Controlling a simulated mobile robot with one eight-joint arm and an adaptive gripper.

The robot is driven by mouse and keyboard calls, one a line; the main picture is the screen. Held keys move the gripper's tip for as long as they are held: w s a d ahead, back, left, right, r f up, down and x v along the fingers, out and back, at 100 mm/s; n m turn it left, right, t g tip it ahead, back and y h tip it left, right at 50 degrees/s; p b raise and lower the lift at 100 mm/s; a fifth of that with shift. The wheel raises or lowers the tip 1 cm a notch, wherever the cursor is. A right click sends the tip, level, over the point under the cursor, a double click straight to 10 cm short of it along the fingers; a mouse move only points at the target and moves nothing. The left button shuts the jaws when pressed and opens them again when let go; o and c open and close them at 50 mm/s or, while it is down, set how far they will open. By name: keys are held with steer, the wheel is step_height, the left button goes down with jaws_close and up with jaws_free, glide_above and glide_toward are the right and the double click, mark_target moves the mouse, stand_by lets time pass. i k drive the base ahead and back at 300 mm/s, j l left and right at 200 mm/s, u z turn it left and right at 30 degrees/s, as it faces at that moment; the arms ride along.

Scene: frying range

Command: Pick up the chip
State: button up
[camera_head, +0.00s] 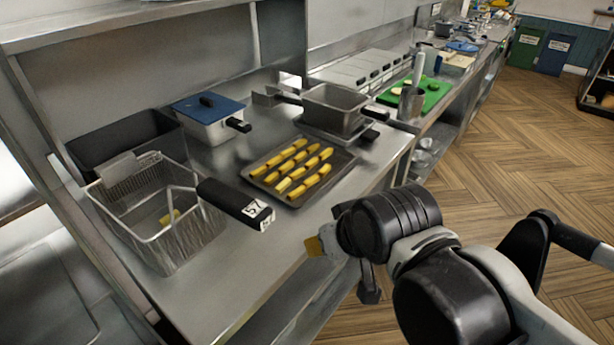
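Several yellow chips (291,171) lie in rows on a dark baking tray (261,189) on the steel counter. One more yellow chip (170,216) lies at the bottom of the wire fry basket (166,254) on the left. My gripper (345,266) is at the front edge of the counter, right of the basket handle and apart from the tray. A small tan-yellow patch shows at its left tip; I cannot tell whether it is a chip or part of the gripper. My arm partly hides the fingers, so their opening is unclear.
The basket's black handle (231,201) sticks out between basket and tray. A blue-lidded pot (208,115) and a steel pan (336,108) stand behind the tray. A green board (432,92) and a metal cup (411,103) are further right. Counter in front of the tray is clear.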

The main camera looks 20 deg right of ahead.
mark_target(285, 183)
steer(key=i+l+u, duration=0.4)
steer(key=l, duration=0.7)
steer(key=l+u, duration=0.35)
steer(key=l, duration=0.75)
steer(key=l+u, duration=0.4)
steer(key=l, duration=0.75)
